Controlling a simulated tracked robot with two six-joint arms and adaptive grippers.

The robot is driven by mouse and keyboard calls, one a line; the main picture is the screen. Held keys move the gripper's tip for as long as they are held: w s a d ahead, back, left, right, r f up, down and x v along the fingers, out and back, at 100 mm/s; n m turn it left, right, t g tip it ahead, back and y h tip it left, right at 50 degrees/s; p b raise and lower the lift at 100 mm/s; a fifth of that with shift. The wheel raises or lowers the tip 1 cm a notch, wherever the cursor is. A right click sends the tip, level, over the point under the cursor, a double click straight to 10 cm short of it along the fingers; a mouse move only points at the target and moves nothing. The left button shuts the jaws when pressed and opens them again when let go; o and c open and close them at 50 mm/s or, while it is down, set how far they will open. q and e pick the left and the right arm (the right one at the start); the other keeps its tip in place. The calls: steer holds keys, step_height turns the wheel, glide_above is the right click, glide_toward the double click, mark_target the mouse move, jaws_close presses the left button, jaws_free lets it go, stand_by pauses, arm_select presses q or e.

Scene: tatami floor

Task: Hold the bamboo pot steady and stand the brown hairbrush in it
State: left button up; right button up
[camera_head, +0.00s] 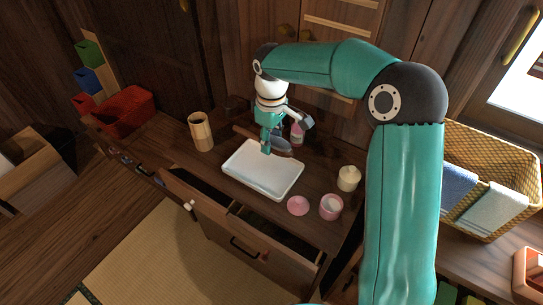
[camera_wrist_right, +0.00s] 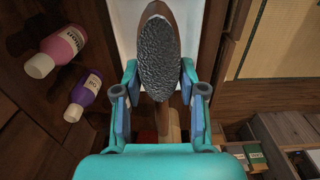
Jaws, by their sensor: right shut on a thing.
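The bamboo pot (camera_head: 201,133) stands upright on the wooden chest top, left of the white tray. My right gripper (camera_head: 268,146) is shut on the brown hairbrush (camera_head: 281,149), above the back edge of the tray. In the right wrist view the brush's dark bristle pad (camera_wrist_right: 160,58) points up the picture, and its brown handle runs down between the fingers of my right gripper (camera_wrist_right: 160,104). The brush lies roughly level and apart from the pot; the gripper hides part of it in the head view. My left gripper is not in view, and nothing holds the pot.
The white tray (camera_head: 235,164) lies on the chest top. A pink bottle (camera_head: 297,135) stands behind it; a purple bottle (camera_wrist_right: 85,94) shows in the wrist view. A cream jar (camera_head: 348,179), pink jar (camera_head: 331,207) and pink lid (camera_head: 298,206) sit right. A drawer (camera_head: 232,238) is open in front.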

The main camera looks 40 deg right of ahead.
mark_target(271, 138)
step_height(271, 138, up, 8)
steer(key=shift+f+p, duration=0.1)
steer(key=shift+p, duration=0.25)
